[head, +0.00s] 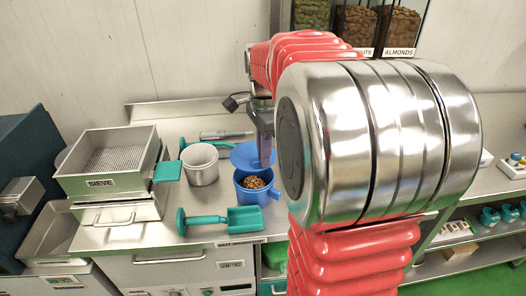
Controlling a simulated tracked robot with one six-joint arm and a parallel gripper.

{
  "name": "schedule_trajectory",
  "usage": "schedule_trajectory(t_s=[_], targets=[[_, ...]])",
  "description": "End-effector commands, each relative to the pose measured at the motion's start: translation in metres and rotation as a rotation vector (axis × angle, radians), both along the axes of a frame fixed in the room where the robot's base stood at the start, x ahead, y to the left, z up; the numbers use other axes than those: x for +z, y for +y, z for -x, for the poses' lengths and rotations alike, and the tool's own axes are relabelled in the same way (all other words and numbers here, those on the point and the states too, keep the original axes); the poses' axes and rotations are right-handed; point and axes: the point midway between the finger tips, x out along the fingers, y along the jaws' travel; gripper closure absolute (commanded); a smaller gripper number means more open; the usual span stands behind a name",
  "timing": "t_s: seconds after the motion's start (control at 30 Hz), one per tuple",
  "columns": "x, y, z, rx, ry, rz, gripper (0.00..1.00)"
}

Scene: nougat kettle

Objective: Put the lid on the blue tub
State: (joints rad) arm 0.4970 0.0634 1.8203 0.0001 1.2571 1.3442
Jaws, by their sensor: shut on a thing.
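My gripper (264,160) points down at the lid's right part and is shut on the lid. The fingertips are small here, and the exact grip on the lid is hard to make out. My arm hides the counter to the right of the tub.
A white cup (201,164) stands left of the tub. A teal scoop (240,220) lies in front, near the counter edge. A box marked SIEVE (108,182) stands at the left. A grey tool (222,135) lies behind the lid.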

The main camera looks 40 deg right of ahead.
Motion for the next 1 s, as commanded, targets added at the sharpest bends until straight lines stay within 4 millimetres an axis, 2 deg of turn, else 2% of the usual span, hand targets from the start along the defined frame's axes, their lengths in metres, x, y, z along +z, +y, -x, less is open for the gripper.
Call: schedule_trajectory(t_s=[0.7, 1.0], targets=[[-0.051, -0.001, 0.001, -0.002, 0.002, -0.001, 1.0], [-0.06, -0.001, 0.001, -0.003, 0.0, 0.0, 1.0]])
